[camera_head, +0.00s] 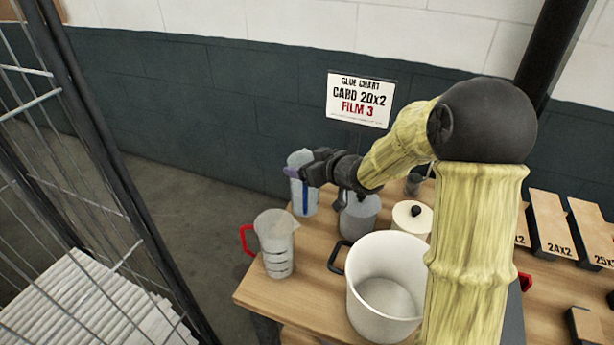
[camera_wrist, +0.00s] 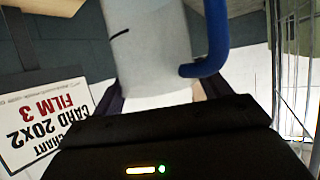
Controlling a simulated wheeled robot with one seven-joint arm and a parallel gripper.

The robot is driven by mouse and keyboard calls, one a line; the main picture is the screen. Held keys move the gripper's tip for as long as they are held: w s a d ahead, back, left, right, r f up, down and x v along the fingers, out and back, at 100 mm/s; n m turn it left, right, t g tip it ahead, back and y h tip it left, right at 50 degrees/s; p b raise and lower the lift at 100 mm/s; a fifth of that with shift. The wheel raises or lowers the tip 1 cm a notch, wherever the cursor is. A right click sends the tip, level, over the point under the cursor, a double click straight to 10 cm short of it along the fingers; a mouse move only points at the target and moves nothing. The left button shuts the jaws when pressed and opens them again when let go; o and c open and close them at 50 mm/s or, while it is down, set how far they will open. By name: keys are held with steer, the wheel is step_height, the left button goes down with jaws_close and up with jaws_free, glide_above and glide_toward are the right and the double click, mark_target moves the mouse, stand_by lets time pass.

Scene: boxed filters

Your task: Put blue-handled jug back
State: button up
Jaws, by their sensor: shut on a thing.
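The blue-handled jug (camera_head: 303,197) is a clear, upright jug at the back left corner of the wooden table (camera_head: 262,294). I cannot tell whether its base touches the tabletop. My gripper (camera_head: 297,170) is shut on the jug near its upper part and hides some of it. In the wrist view the jug's pale wall (camera_wrist: 150,50) fills the space between the fingers, with the blue handle (camera_wrist: 212,45) at its right side.
A red-handled jug (camera_head: 274,245) stands at the table's front left. A grey jug (camera_head: 360,216), a lidded white pot (camera_head: 412,218) and a large white pot (camera_head: 384,285) stand close by. A sign (camera_head: 359,101) rises behind. A wire cage (camera_head: 95,200) is at left.

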mark_target(305, 192)
step_height(305, 192, down, 4)
steer(key=shift+r, duration=0.15)
steer(key=shift+b, duration=0.3)
steer(key=o, duration=2)
steer(key=v, duration=0.7)
steer(key=shift+s+d+r, duration=0.1)
steer(key=shift+s+d, duration=0.05)
steer(key=shift+s, duration=0.1)
